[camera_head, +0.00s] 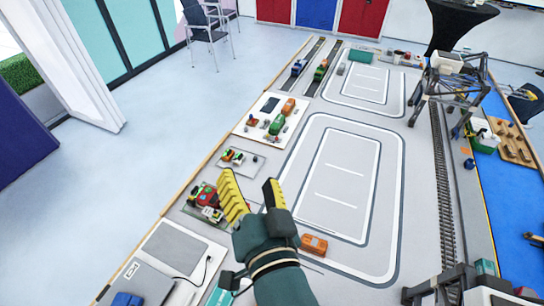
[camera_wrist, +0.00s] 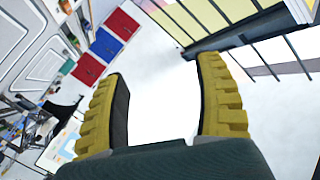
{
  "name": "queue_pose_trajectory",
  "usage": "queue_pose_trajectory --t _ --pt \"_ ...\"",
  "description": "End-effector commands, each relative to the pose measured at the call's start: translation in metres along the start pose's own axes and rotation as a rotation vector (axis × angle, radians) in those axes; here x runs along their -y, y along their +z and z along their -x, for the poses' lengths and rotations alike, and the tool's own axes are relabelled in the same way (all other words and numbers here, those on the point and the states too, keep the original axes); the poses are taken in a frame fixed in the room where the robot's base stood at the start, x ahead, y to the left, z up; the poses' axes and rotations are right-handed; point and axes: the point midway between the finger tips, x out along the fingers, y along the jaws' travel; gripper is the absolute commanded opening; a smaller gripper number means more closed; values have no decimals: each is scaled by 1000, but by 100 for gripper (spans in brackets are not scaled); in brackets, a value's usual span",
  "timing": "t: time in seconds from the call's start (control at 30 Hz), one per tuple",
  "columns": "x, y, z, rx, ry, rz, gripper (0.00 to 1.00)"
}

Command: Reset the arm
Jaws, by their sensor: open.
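My gripper (camera_head: 252,199) is raised above the near part of the grey table in the head view, with its yellow ribbed fingers spread apart. My dark green arm reaches up from the bottom of that view and hides part of the table. In the wrist view my gripper (camera_wrist: 162,105) is open and nothing is between its fingers. That view is tilted and looks out across the room.
The table (camera_head: 425,170) carries white road loops, with a small orange vehicle (camera_head: 314,244) right of my arm. Trays with toy vehicles (camera_head: 270,121) line the left edge. A gantry frame (camera_head: 450,85) stands at right. A laptop (camera_head: 175,247) lies at lower left.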

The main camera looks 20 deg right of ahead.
Motion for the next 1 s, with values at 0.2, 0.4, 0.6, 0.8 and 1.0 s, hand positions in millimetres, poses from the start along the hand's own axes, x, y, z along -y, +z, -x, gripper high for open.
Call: queue_pose_trajectory --t 0.2,0.4,0.6,0.8,1.0 --pt "56 -122 65 -417 -89 525 69" --pt "62 -135 76 -473 -82 605 69" --pt "62 -134 76 -469 -82 602 69" --pt "96 -185 82 -468 -83 596 69" --pt "143 -254 90 -468 -85 586 69"
